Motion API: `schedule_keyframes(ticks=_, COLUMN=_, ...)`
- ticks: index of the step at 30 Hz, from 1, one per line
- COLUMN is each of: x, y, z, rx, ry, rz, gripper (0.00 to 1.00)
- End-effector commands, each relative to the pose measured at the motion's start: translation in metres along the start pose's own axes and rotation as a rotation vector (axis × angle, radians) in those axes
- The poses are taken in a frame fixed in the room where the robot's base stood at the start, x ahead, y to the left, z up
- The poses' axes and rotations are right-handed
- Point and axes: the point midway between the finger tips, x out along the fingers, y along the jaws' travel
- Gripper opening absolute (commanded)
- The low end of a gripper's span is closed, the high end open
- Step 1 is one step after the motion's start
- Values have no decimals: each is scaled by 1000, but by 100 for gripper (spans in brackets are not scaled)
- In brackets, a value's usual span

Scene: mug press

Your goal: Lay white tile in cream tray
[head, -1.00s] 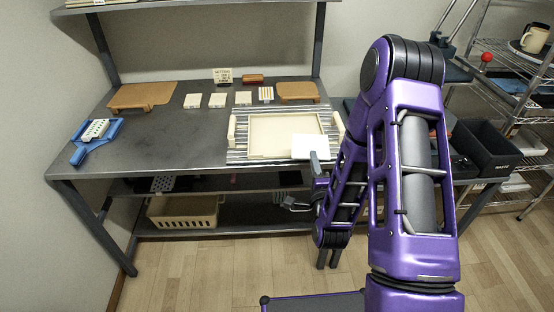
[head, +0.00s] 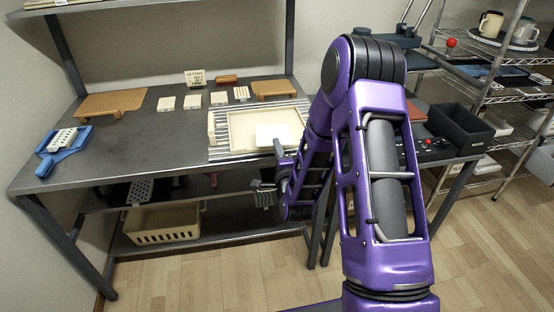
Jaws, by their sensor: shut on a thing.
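The white tile (head: 273,135) is a flat pale square in the head view, over the front right part of the cream tray. The cream tray (head: 238,137) is a shallow rectangular frame on a striped surface on the bench. My gripper (head: 281,152) is shut on the tile at its right front edge. My arm partly hides the jaws and the tray's right side. I cannot tell whether the tile touches the tray floor or hangs above it.
Several small white tiles (head: 192,101) lie behind the tray, near wooden stands (head: 112,102). A blue holder (head: 64,145) lies at the bench's left. A black bin (head: 459,128) stands right of my arm. The bench's left middle is clear.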

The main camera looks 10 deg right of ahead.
Motion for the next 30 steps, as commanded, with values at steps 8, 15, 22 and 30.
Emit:
schedule_keyframes(ticks=8, x=0, y=36, z=0, rx=0, ry=0, rz=2, gripper=0)
schedule_keyframes(ticks=15, x=0, y=37, z=0, rx=0, ry=0, rz=-1, gripper=0)
schedule_keyframes(ticks=22, x=-1, y=41, z=0, rx=0, ry=0, rz=1, gripper=21)
schedule_keyframes(ticks=30, x=-1, y=40, z=0, rx=0, ry=0, rz=1, gripper=38)
